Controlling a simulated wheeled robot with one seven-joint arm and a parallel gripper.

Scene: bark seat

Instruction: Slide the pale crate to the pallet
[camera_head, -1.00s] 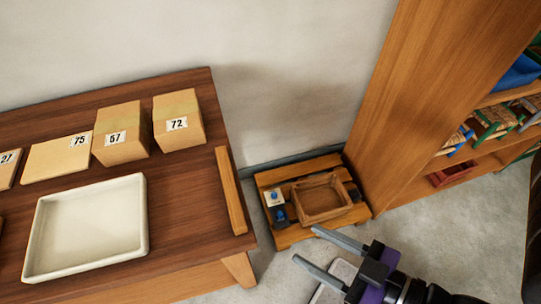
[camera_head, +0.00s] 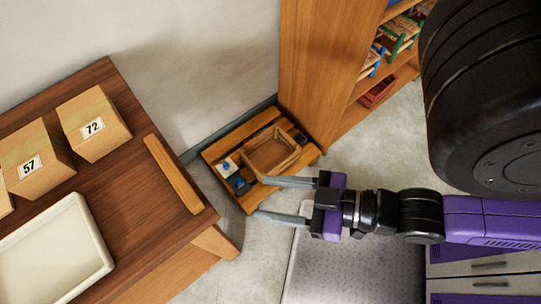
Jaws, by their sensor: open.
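The pale crate (camera_head: 98,250), a shallow cream-white open box, lies on the brown table (camera_head: 150,225) at the lower left, cut off by the picture's edge. It looks empty where it shows. The wooden pallet (camera_head: 235,134) lies low on the floor between the table and the shelf unit. A brown open crate (camera_head: 271,153) and small blue and white items (camera_head: 236,182) are on the pallet. My gripper (camera_head: 263,198) is open and empty, its fingers pointing left. It is in front of the pallet in the picture, right of the table and apart from the pale crate.
Boxes marked 57 (camera_head: 37,160) and 72 (camera_head: 94,124) stand on the table behind the pale crate. A wooden strip (camera_head: 173,173) lies along the table's right edge. A tall shelf unit (camera_head: 320,75) stands right of the pallet. Bare floor (camera_head: 258,243) shows beside the table.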

